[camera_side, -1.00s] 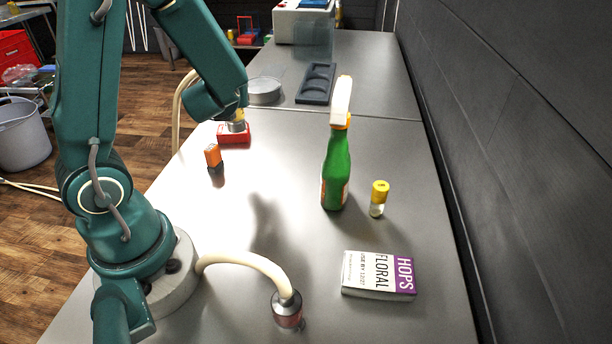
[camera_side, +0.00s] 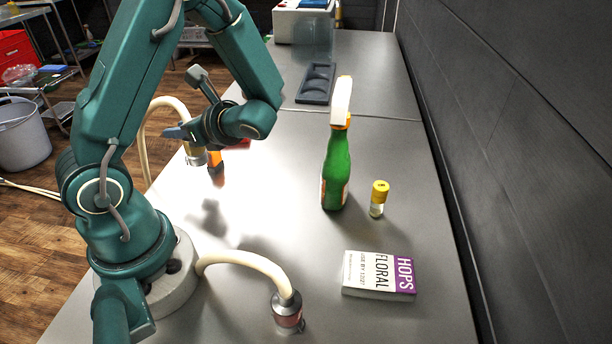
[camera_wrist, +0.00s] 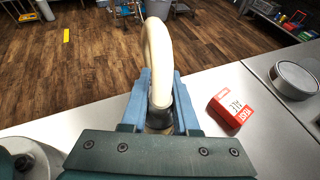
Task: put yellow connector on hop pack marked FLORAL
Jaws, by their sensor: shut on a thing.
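The hop pack (camera_side: 365,285), white with a purple band and the words HOPS and FLORAL, lies flat at the front right of the table in the side view. Nothing rests on it. My gripper (camera_side: 190,143) is shut on a hose-end connector with a yellowish band (camera_side: 196,157), held above the table's left part, well left of and behind the pack. In the wrist view, my gripper's blue fingers (camera_wrist: 160,98) are on either side of the connector's dark collar (camera_wrist: 159,120), with its cream hose (camera_wrist: 157,55) arching away. The connector's lower end is hidden there.
A red ALE YEAST pack (camera_wrist: 231,108) is behind my gripper, mostly hidden in the side view. An orange item (camera_side: 215,160) stands close by the connector. A green spray bottle (camera_side: 336,170) and yellow-capped vial (camera_side: 378,200) stand mid-table. Another hose connector (camera_side: 288,310) stands front centre.

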